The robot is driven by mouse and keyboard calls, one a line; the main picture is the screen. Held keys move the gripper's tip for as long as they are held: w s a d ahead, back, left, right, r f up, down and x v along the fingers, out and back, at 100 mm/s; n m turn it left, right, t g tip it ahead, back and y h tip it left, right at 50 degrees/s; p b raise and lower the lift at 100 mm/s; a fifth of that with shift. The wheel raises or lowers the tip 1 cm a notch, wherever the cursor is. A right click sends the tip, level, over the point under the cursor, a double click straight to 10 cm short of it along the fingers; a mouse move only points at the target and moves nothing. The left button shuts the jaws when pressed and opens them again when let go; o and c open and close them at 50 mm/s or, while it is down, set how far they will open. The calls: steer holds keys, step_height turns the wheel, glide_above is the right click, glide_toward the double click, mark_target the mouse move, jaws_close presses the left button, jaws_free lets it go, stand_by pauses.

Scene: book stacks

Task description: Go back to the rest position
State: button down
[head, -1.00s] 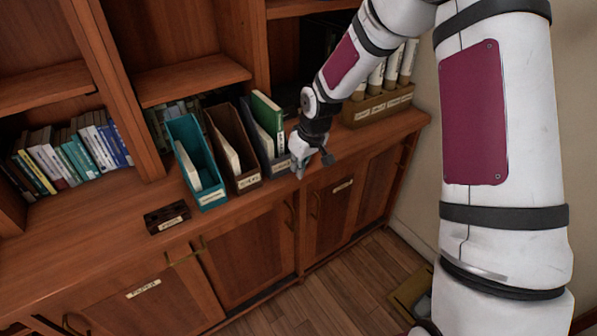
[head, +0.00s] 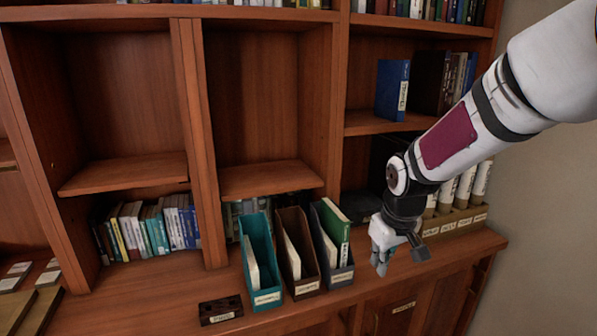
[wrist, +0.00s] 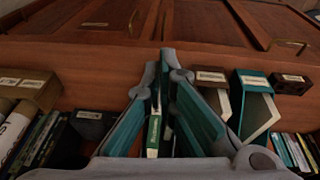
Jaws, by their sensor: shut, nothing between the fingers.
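My gripper (head: 400,262) is in the right half of the head view, in front of the bookcase and above the counter, to the right of the magazine files. In the wrist view the fingers of my gripper (wrist: 166,62) come together at their tips, shut with nothing between them. A grey magazine file (head: 340,277) with a green book (head: 336,232) stands just left of my gripper. The green book (wrist: 154,135) also shows behind the fingers in the wrist view.
A teal file (head: 262,265) and a brown file (head: 302,268) stand farther left. A small dark labelled box (head: 220,310) sits at the counter's front. A rack of rolled tubes (head: 455,220) stands behind right. A blue book (head: 392,90) stands on the shelf above.

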steer(key=s+r+m+h, duration=0.1)
steer(key=s+r+m, duration=0.1)
steer(key=s+r, duration=1.05)
steer(key=s+m+t+p, duration=0.1)
steer(key=s+m, duration=0.1)
steer(key=s, duration=1.4)
steer(key=shift+s+r+y, duration=0.3)
steer(key=shift+r+y, duration=0.1)
steer(key=shift+r, duration=0.05)
